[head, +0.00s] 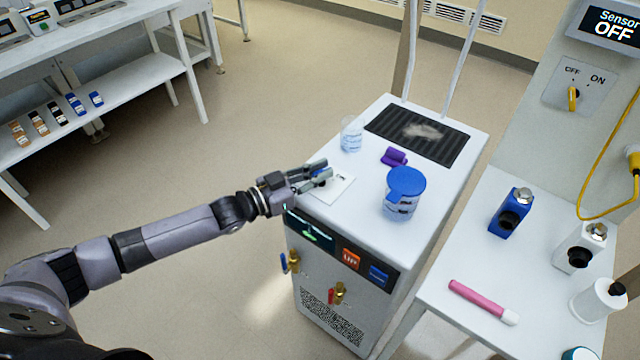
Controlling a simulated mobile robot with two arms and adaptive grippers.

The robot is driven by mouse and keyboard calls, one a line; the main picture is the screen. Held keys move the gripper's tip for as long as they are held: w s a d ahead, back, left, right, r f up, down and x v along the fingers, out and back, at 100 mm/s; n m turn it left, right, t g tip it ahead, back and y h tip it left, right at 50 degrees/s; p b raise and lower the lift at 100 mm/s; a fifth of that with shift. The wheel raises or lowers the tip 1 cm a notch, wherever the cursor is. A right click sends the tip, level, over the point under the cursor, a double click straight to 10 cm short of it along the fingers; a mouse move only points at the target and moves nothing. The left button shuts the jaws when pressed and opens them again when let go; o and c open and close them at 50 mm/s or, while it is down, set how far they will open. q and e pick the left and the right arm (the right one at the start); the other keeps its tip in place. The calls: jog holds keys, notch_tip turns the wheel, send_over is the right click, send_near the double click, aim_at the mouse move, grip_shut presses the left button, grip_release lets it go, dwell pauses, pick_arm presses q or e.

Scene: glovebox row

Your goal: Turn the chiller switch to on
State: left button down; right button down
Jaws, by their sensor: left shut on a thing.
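The chiller (338,230) is a white box with a dark display, an orange UP button and a blue button on its front. A small white switch plate (340,192) lies on its top near the front left corner, with dark marks partly covered by my gripper. My left gripper (318,174) comes in from the left and is shut over this plate, on what looks like the chiller switch's knob. The fingers hide most of the knob, so its setting cannot be read. My right gripper is not in view.
On the chiller top stand a blue-lidded jar (402,205), a clear beaker (351,135) and a purple item (394,157), close to my gripper. A separate OFF/ON switch (573,97) is on the panel at right. A side table (462,265) holds bottles and a pink marker.

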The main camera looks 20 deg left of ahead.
pick_arm(q)
jog(key=shift+m+g+h+b, duration=1)
jog(key=shift+g+h+b, duration=0.1)
jog(key=c, duration=1.7)
grip_release()
jog(key=v, duration=1.2)
jog(key=shift+a, duration=0.1)
